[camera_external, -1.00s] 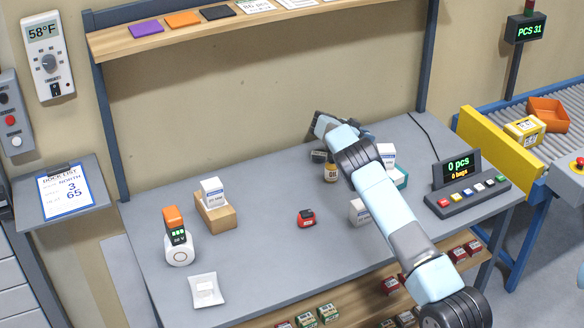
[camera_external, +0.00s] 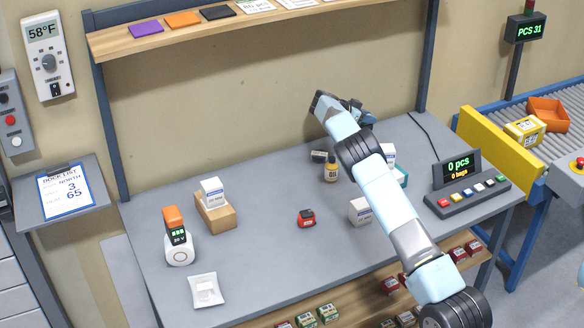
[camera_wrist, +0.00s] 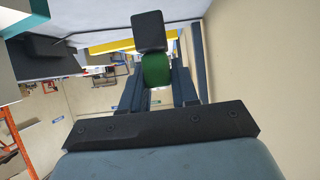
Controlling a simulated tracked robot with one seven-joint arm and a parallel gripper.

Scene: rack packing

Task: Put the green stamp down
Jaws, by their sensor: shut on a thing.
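The green stamp (camera_wrist: 156,72) shows in the wrist view, a green rounded body with a dark block at its far end. My gripper (camera_wrist: 158,88) is shut on it, one finger on each side. In the external view my gripper (camera_external: 362,113) is over the back of the bench, near the wall and partly behind my wrist. The stamp cannot be made out there. The grey bench top (camera_external: 262,178) lies below.
A small bottle (camera_external: 330,172), a dark item (camera_external: 319,156) and a white box (camera_external: 360,211) stand near my arm. A red device (camera_external: 306,218) sits mid-bench. A counter panel (camera_external: 465,190) is at the right. The bench's back left is clear.

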